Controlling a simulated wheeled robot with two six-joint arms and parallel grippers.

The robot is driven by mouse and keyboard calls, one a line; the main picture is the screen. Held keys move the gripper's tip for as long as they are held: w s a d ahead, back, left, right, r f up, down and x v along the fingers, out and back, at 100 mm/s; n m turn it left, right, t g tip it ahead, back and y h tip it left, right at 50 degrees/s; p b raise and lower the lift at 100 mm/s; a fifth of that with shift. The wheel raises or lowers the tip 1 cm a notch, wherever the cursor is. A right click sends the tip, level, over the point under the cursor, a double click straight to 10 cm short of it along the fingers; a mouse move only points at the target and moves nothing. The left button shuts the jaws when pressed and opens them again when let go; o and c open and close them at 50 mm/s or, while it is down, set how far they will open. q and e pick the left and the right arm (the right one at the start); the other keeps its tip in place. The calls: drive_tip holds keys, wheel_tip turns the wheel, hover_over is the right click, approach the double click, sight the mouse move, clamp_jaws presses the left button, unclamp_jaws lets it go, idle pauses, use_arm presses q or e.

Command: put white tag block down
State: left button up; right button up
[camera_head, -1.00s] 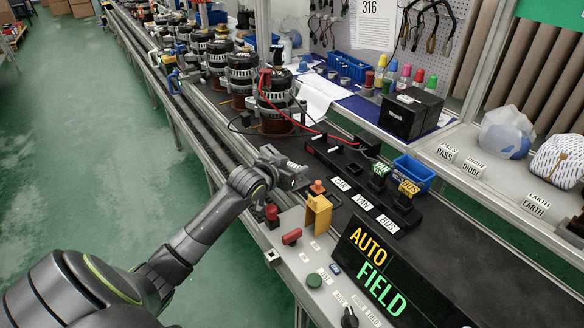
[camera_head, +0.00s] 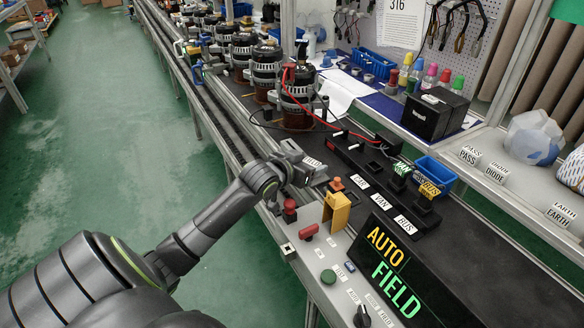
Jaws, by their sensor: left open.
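A small white tag block (camera_head: 313,162) with lettering too small to read shows at the fingertips of my left gripper (camera_head: 301,166). It is at the left end of the black connector strip (camera_head: 352,157). My left gripper is open, seen from behind and above. The gripper body partly hides the block, and I cannot tell whether the fingers touch it. White labels reading CAR (camera_head: 360,183), VAN (camera_head: 381,202) and BUS (camera_head: 404,224) lie along the black strip. My right gripper is not in view.
A yellow bracket (camera_head: 337,212), a red mushroom button (camera_head: 290,208) and an orange knob (camera_head: 337,184) stand close to my left gripper. Several alternators (camera_head: 298,92) line the conveyor behind. A red cable (camera_head: 312,112) runs to the strip. The lit AUTO FIELD sign (camera_head: 391,262) is in front.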

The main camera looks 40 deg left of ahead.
use_arm(q)
drive_tip(key=p+v, duration=0.1)
drive_tip(key=v, duration=0.8)
drive_tip(key=shift+s+r, duration=0.15)
drive_tip(key=shift+s, duration=0.2)
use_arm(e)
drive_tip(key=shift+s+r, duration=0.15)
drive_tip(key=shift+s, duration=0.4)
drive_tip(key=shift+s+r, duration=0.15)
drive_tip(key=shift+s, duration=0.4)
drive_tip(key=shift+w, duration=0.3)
